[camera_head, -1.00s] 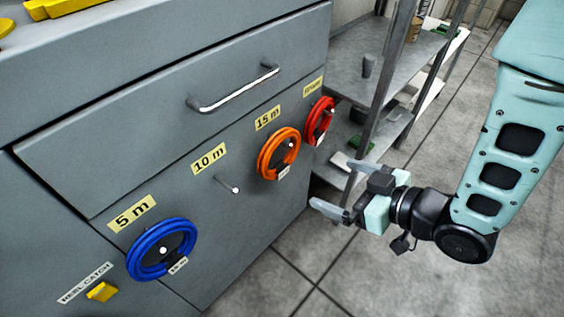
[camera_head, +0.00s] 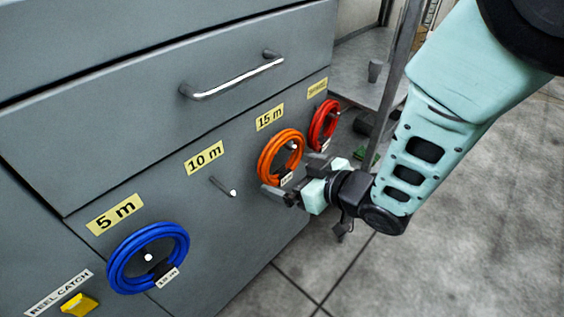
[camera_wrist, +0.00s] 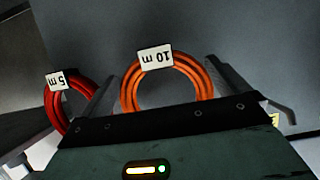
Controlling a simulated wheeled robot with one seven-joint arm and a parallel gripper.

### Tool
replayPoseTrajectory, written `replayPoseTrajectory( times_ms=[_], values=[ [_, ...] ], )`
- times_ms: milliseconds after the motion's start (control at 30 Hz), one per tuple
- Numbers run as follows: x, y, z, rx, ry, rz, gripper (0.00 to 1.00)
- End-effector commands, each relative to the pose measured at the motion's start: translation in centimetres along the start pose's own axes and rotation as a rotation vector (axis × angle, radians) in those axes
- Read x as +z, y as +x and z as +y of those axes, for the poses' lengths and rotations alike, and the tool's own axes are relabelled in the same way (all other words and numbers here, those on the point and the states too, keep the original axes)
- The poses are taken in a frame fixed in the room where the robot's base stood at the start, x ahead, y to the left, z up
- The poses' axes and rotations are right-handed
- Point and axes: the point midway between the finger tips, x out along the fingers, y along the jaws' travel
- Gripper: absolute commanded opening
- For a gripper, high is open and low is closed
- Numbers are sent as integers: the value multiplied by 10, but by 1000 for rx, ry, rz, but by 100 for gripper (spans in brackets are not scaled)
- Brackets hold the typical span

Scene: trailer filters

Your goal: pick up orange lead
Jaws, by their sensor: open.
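The orange lead (camera_head: 265,160) is a coil hanging on a peg of the grey cabinet front, under the 15 m label (camera_head: 270,117). Its white tag (camera_wrist: 155,58) reads 10 m, upside down in the wrist view. My gripper (camera_head: 289,178) is open and empty, at the lower right of the coil in the head view. In the wrist view the orange lead (camera_wrist: 130,96) shows between the two spread fingers. The gripper body hides the coil's near part there. Whether the fingers touch the coil, I cannot tell.
A red lead (camera_head: 315,128) hangs close by on the right; its tag (camera_wrist: 57,81) reads 5 m. A blue lead (camera_head: 113,262) hangs under the 5 m label. The 10 m peg (camera_head: 224,187) is bare. A drawer handle (camera_head: 232,77) juts out above. A metal shelf stands right.

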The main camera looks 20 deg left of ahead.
Motion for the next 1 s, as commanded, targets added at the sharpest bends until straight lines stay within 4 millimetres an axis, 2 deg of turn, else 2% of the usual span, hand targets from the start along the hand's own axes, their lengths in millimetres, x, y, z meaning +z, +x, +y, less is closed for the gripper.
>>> replayPoseTrajectory(
  times_ms=[33, 133, 367, 400, 500, 533, 1000],
  values=[
    [2, 8, 0, 0, -2, 2, 100],
    [1, 16, 0, 0, -1, 2, 100],
    [0, 17, 0, 1, 0, 0, 100],
    [0, 17, 1, 1, 0, 0, 97],
    [0, 17, 1, 1, 0, 0, 69],
    [0, 17, 1, 1, 0, 0, 65],
    [-9, 10, 2, 3, 1, 3, 65]
  ],
)
